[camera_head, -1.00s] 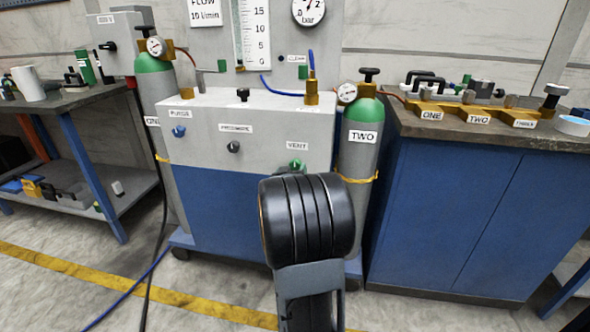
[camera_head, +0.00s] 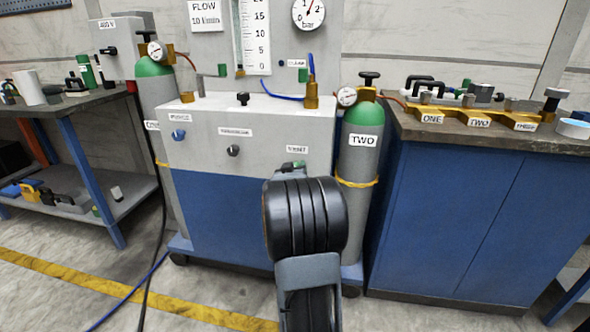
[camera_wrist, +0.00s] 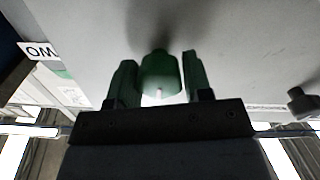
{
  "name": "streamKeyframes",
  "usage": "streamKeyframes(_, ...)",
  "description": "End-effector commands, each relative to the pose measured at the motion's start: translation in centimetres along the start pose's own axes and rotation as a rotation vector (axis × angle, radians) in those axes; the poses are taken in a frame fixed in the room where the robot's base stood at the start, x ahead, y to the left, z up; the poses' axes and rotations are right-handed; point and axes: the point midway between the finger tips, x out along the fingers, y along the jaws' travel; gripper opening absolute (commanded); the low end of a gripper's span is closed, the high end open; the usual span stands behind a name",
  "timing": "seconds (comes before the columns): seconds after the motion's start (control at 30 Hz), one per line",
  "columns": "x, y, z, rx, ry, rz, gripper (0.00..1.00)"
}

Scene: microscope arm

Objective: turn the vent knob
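The vent knob is green and sits under the "VENT" label (camera_head: 297,149) on the front of the grey cabinet (camera_head: 205,155). In the head view my wrist hides most of it. In the wrist view the green vent knob (camera_wrist: 160,77) stands between the two dark green fingers of my gripper (camera_wrist: 158,85). The fingers are spread on either side of the knob, with a narrow gap on each side; whether either one touches it is hard to tell. The gripper's fingertips are mostly hidden in the head view behind my wrist.
On the same panel are a blue knob (camera_head: 178,134) and a black knob (camera_head: 233,151). Gas cylinder "TWO" (camera_head: 358,165) stands close on the right, and another cylinder (camera_head: 153,92) on the left. A blue workbench (camera_head: 470,215) is to the right. Floor is open in front.

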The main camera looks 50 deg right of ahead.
Motion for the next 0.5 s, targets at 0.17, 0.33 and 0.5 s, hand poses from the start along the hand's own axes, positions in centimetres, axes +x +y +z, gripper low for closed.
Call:
streamKeyframes(0.17,-0.02,-0.01,0.0,0.0,0.0,0.0,0.28)
streamKeyframes(0.33,-0.02,-0.01,-0.01,0.0,0.0,0.0,0.17)
streamKeyframes(0.5,-0.01,0.0,-0.08,-0.024,-0.001,0.0,0.17)
